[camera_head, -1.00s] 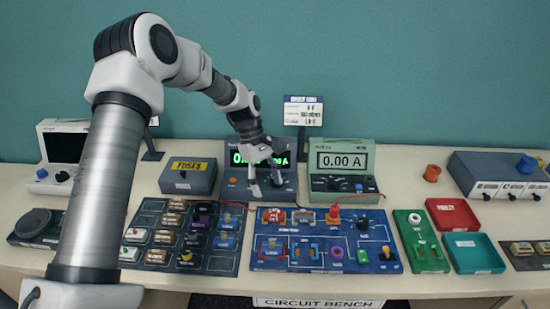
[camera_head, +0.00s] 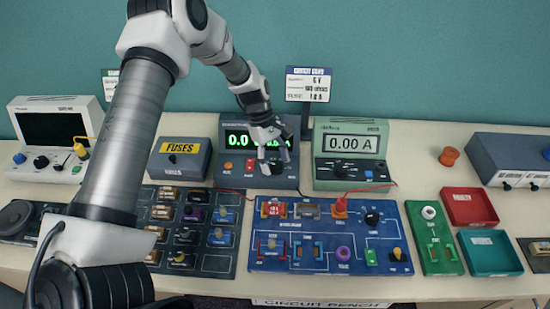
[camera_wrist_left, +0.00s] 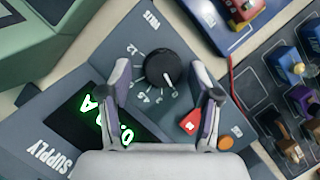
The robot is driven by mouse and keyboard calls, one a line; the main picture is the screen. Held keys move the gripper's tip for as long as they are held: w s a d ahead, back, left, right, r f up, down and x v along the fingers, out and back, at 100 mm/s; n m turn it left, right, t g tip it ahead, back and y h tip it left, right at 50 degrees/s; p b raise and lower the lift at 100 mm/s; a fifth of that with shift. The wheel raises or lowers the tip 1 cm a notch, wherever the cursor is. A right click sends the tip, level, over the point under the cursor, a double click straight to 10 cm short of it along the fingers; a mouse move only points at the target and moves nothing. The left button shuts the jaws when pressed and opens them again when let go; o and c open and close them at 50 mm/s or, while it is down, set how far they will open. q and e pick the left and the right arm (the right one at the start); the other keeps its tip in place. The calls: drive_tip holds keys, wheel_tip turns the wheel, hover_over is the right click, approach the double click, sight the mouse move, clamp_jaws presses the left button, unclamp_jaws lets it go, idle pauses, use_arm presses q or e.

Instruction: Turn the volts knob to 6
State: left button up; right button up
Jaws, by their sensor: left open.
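The grey power supply (camera_head: 232,178) has a lit green display and stands at the back middle. Its black volts knob (camera_wrist_left: 163,68) has a white pointer, which points toward the lower right in the left wrist view, near the low end of the printed scale; the exact number is hard to read. Contact cannot be told. My right gripper is out of view.
A red switch (camera_wrist_left: 190,122) and an orange button (camera_wrist_left: 225,143) sit on the panel beside the knob. The green ammeter (camera_head: 326,168) stands right of the supply and the fuses box (camera_head: 163,165) left. The blue circuit board (camera_head: 263,231) lies in front.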

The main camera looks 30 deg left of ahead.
use_arm(q)
drive_tip(key=shift+s+d+r, duration=0.15)
drive_tip(key=shift+s+r, duration=0.05)
drive_tip(key=shift+s+d+r, duration=0.1)
drive_tip(key=shift+r, duration=0.05)
drive_tip(key=c, duration=1.1)
drive_tip(key=shift+c, duration=0.2)
